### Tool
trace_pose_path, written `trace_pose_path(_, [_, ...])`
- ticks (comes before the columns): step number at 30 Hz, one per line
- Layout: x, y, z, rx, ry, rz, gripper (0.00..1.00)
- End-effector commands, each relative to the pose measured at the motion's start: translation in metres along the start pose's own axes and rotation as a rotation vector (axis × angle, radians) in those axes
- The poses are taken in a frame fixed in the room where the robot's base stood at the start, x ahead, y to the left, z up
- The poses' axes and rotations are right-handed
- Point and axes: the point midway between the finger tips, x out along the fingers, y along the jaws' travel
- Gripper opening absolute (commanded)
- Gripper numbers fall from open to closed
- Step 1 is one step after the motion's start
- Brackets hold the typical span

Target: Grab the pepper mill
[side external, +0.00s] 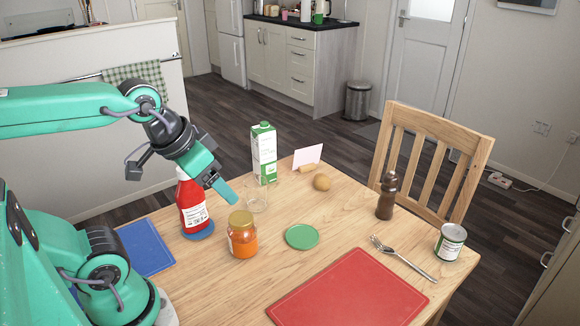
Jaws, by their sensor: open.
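The pepper mill (386,197) is dark brown and stands upright near the table's right edge, in front of the wooden chair. My gripper (205,172) is at the left, in the air above and beside the red ketchup bottle. It is open, with no thing seen between its fingers. It is well to the left of the pepper mill and apart from it.
A fork (404,260), a can (450,242) and a red board (348,292) lie near the mill. The ketchup bottle (190,205) stands at left.

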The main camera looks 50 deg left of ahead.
Motion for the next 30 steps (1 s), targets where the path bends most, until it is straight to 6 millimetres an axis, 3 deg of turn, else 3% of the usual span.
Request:
trace_pose_path(5, [0.0,0.0,-0.005,-0.005,0.001,0.001,0.71])
trace_pose_path(11, [0.002,0.002,-0.027,-0.027,0.003,0.004,0.71])
trace_pose_path(20, [0.017,0.008,-0.091,-0.095,0.011,0.013,0.71])
trace_pose_path(30, [0.054,0.019,-0.166,-0.179,0.025,0.026,0.71])
